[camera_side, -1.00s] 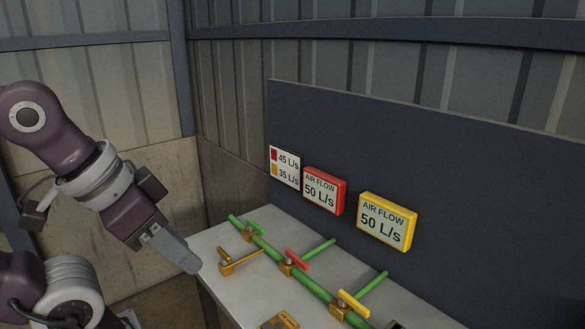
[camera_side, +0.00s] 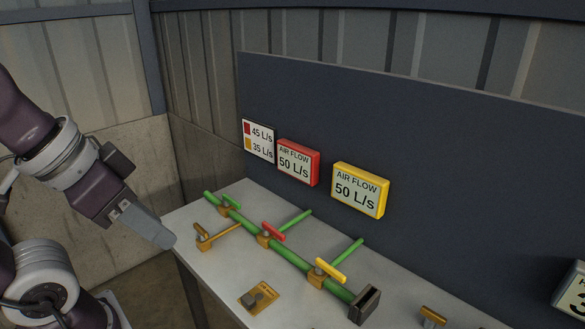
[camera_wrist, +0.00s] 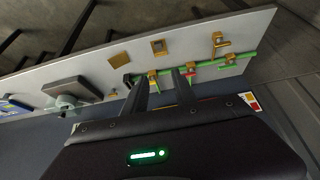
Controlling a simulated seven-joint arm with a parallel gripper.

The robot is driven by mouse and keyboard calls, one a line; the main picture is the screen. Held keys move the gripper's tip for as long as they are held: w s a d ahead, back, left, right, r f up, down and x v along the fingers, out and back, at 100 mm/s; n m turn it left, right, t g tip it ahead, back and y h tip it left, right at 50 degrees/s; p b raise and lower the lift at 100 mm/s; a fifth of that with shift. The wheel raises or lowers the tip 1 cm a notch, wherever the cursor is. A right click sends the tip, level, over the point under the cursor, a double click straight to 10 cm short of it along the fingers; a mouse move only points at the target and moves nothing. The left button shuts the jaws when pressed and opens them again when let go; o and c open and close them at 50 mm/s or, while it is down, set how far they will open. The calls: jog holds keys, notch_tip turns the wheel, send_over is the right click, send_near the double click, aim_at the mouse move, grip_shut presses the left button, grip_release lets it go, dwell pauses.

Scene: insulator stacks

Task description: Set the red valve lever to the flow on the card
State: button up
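The red valve lever (camera_side: 273,231) sits on a brass valve on the green pipe (camera_side: 291,260), angled across it. The card (camera_side: 258,142) on the dark panel shows red 45 L/s and orange 35 L/s; it also shows in the wrist view (camera_wrist: 252,102). The red-framed display (camera_side: 298,163) reads AIR FLOW 50 L/s. My gripper (camera_side: 167,241) is off the table's left edge, apart from the lever. In the wrist view my gripper (camera_wrist: 159,80) has its two fingers apart with nothing held between them.
A yellow lever (camera_side: 331,270) is nearer on the same pipe, below a yellow display (camera_side: 360,190) reading 50 L/s. A green lever (camera_side: 231,199) is at the far end. A brass plate with a fitting (camera_side: 259,296) lies on the table (camera_side: 215,272).

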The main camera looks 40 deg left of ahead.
jog(key=n+g, duration=0.6)
jog(key=n, duration=1.1)
send_over(276, 230)
notch_tip(276, 230, down, 14)
jog(key=shift+s+f, duration=0.1)
jog(key=shift+f, duration=0.1)
jog(key=shift+n, duration=0.3)
notch_tip(276, 230, down, 7)
jog(key=shift+f, duration=0.1)
grip_shut()
